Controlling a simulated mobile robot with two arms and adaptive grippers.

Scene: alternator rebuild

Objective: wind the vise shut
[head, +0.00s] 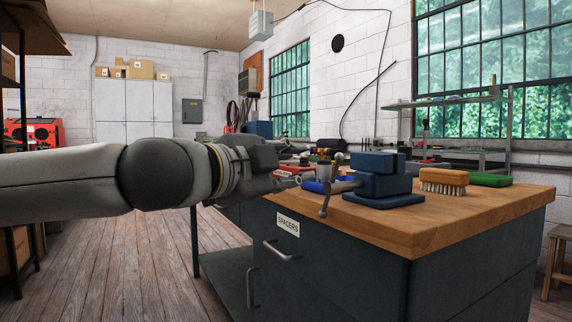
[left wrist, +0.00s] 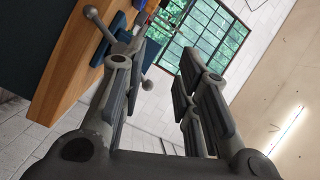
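The blue vise (head: 380,185) stands on the wooden workbench near its front edge. Its grey crank handle (head: 325,197), a bar with ball ends, is at the left end of the screw. My left gripper (head: 288,171) is just left of the handle, reaching in from the left. In the left wrist view, my left gripper (left wrist: 160,78) has its fingers spread wide. The handle (left wrist: 104,30) shows beyond the left finger, which hides part of it. One ball end shows in the gap between the fingers. I cannot tell whether they touch. My right gripper is not in view.
On the bench (head: 455,215) a wooden brush (head: 444,181) and a green block (head: 490,180) lie right of the vise. Red and blue items crowd behind the gripper. A drawer cabinet labelled SPACERS (head: 288,224) is below. The floor at left is clear.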

